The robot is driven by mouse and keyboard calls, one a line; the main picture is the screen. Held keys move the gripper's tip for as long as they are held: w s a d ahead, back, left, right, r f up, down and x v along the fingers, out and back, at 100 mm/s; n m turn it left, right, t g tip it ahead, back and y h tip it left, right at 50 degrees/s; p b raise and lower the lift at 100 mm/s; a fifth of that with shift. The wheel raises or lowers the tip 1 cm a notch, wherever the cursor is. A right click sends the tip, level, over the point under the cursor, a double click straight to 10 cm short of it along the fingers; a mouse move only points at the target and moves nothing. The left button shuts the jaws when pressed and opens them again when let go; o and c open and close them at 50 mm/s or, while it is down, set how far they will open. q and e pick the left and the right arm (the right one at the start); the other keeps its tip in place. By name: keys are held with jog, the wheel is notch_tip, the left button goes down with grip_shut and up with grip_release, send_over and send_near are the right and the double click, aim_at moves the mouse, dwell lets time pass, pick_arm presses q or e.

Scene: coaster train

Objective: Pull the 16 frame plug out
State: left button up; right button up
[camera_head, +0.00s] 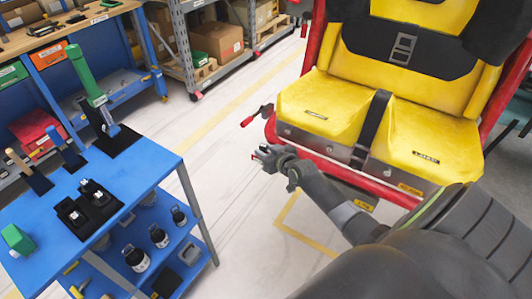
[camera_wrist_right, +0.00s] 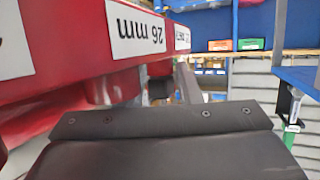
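The yellow coaster seat (camera_head: 375,125) sits on a red frame (camera_head: 340,172) at right in the head view. My right gripper (camera_head: 263,155) is at the left end of the frame, just below a red-tipped lever (camera_head: 258,115). Its fingers are too small to tell open from shut. In the right wrist view a red beam (camera_wrist_right: 75,60) fills the upper left, with an upside-down label (camera_wrist_right: 137,30) reading "26 mm". A small black block (camera_wrist_right: 159,88) shows under the beam; I cannot tell whether it is a plug. No plug marked 16 is readable. My left gripper is out of view.
A blue tool cart (camera_head: 150,165) stands at left, with a green-handled tool (camera_head: 86,75) and black holders (camera_head: 90,208) on top. Bottles stand on its lower shelf. Shelving with cardboard boxes (camera_head: 217,42) is behind. The floor between cart and seat is clear.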

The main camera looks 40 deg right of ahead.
jog(key=c, duration=0.6)
jog(key=o, duration=0.6)
